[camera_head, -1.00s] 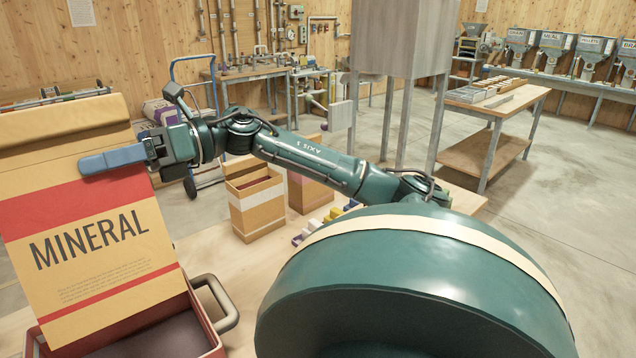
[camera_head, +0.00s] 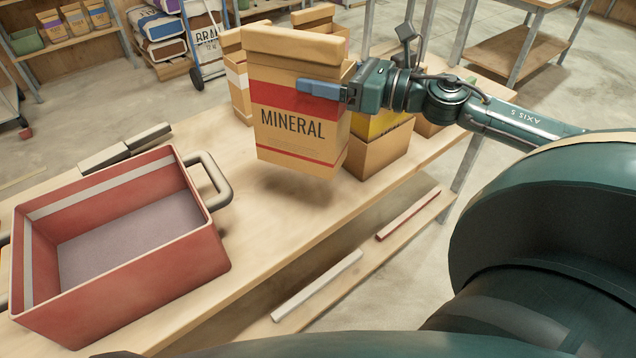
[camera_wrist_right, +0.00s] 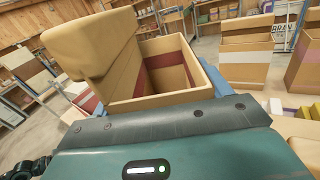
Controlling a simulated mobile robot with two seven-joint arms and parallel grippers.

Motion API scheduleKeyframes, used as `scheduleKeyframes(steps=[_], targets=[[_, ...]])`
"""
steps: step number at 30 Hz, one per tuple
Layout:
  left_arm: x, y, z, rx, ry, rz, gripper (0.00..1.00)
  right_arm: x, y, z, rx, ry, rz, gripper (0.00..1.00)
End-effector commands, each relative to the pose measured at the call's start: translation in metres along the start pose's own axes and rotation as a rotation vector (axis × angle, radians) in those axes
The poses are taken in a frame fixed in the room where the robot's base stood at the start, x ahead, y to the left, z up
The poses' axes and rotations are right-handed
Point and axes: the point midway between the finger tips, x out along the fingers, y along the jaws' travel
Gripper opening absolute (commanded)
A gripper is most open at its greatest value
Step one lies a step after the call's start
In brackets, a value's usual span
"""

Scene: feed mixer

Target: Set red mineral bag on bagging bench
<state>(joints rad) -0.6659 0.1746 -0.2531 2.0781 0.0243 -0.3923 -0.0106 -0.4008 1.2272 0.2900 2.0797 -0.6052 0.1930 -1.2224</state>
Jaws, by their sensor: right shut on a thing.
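The red mineral bag (camera_head: 292,145) is tan with a red band and the word MINERAL. It hangs upright over the wooden bench (camera_head: 275,225), with a shadow on the wood below it. My right gripper (camera_head: 325,90) is shut on its upper side, one blue finger lying across the red band. In the right wrist view the bag (camera_wrist_right: 160,98) shows its open top and folded-back flap between the blue fingers (camera_wrist_right: 222,86). My left gripper is not in view.
A red tub (camera_head: 120,280) with a handle stands on the bench at left. A box with a yellow band (camera_head: 375,152) and other tan boxes (camera_head: 238,85) stand close behind and right of the bag. Bare bench lies between tub and bag.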

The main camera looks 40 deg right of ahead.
Motion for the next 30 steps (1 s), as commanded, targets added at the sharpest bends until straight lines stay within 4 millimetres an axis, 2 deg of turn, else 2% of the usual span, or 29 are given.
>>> scheduleKeyframes(steps=[1, 6, 12, 20, 25, 30], targets=[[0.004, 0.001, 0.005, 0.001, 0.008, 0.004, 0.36, -0.001, -0.003, -0.020, -0.023, -0.003, -0.034, 0.05], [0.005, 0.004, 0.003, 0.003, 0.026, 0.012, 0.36, -0.004, -0.009, -0.049, -0.072, -0.008, -0.101, 0.05], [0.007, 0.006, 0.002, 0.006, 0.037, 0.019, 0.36, -0.003, -0.013, -0.084, -0.077, -0.009, -0.104, 0.05], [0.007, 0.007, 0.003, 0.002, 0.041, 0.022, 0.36, -0.003, -0.014, -0.106, -0.078, -0.008, -0.101, 0.05], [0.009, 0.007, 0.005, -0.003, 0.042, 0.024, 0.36, -0.002, -0.016, -0.131, -0.076, -0.008, -0.101, 0.05], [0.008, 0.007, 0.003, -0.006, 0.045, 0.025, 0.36, -0.002, -0.016, -0.135, -0.080, -0.007, -0.099, 0.05]])
